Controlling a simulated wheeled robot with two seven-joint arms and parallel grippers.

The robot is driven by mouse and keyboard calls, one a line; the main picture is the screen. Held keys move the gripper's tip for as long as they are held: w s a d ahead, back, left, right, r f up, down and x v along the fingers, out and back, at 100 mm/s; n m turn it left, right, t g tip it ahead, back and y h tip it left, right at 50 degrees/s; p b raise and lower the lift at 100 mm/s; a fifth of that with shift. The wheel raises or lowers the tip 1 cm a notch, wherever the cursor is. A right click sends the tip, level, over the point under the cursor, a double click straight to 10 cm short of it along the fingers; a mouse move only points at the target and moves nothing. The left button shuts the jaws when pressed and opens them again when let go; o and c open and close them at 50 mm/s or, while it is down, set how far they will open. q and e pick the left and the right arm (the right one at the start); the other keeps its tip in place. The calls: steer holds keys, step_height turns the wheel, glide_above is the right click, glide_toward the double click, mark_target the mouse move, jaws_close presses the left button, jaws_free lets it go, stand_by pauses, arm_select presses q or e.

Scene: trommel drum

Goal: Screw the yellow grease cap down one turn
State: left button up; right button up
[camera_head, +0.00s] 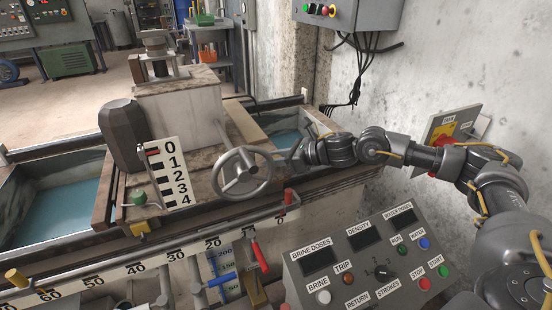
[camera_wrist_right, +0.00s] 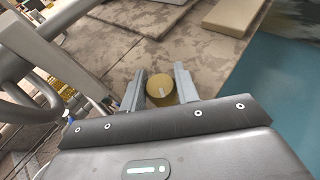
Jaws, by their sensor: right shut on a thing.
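The yellow grease cap (camera_wrist_right: 160,86) is a small round dull-yellow disc with a pale mark on its face, in the right wrist view. My right gripper (camera_wrist_right: 161,92) has one finger on either side of it and is shut on it. In the head view my right gripper (camera_head: 297,157) reaches in from the right, beside the handwheel. The cap cannot be made out in the head view. My left gripper is not in view.
The grey handwheel (camera_head: 241,174) is close left of my right gripper. A scale plate (camera_head: 168,176) stands further left. A control panel (camera_head: 370,262) is in front at right. Water tanks (camera_head: 55,208) flank the machine. A concrete wall (camera_head: 440,75) rises behind my right arm.

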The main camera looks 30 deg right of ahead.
steer(key=shift+a+m+t+h, duration=0.1)
steer(key=shift+m+t+h, duration=0.6)
steer(key=shift+m+h, duration=0.4)
steer(key=m+t+h, duration=0.1)
steer(key=m+h, duration=0.1)
steer(key=shift+m+h, duration=0.3)
steer(key=m+h, duration=0.2)
steer(key=shift+t+h+p, duration=0.3)
steer(key=shift+t+p, duration=0.1)
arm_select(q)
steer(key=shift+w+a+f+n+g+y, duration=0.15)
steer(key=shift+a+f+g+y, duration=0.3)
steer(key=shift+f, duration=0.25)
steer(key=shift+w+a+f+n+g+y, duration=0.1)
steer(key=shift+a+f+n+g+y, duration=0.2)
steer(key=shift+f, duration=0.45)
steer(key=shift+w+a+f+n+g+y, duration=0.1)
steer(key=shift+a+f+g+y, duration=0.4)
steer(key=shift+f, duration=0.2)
arm_select(e)
steer(key=shift+m+h, duration=1.1)
steer(key=shift+h, duration=0.1)
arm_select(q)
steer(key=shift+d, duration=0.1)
arm_select(e)
steer(key=shift+d, duration=0.2)
steer(key=o, duration=1)
steer(key=shift+c, duration=0.2)
